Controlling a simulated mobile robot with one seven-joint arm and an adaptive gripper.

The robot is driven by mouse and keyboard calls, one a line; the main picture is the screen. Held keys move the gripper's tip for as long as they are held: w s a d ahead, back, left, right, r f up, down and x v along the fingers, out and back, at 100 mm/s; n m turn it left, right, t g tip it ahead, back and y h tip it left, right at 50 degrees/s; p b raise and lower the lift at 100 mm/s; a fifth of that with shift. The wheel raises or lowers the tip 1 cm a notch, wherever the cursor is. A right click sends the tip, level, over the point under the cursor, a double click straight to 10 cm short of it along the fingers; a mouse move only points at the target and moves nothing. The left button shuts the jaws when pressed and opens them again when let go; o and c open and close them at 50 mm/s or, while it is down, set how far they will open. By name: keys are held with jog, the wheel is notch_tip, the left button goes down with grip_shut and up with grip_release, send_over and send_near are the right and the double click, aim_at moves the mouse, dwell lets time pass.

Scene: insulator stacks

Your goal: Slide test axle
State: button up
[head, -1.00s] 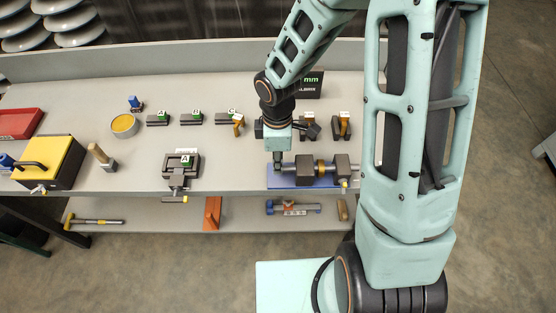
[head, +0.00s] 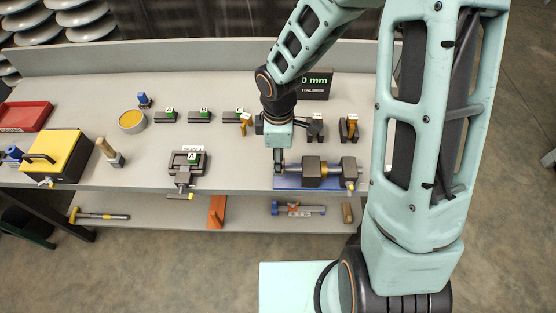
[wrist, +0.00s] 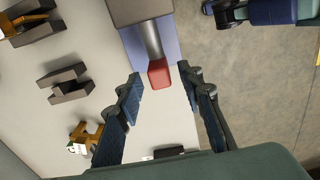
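The test axle is a grey metal shaft (wrist: 152,42) with a red end (wrist: 158,73). It sticks out of a dark block (head: 312,169) on a blue plate (head: 290,184) at the bench's front edge. A second dark block (head: 349,170) stands to the right, with a brass-coloured part (head: 324,169) between the blocks. My gripper (wrist: 160,73) is open. In the wrist view the red end lies between its fingertips, with a gap on both sides. In the head view my gripper (head: 279,164) is at the left end of the plate and hides most of the red end.
Holders with orange parts (head: 348,128) stand just behind the fixture. A black display (head: 314,86) reading "0 mm", partly hidden, is at the back. A clamp fixture (head: 186,165), a brush (head: 108,151) and a yellow box (head: 55,155) are to the left. Bench between them is clear.

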notch_tip(320, 180, up, 11)
dwell(0.3)
dwell(0.5)
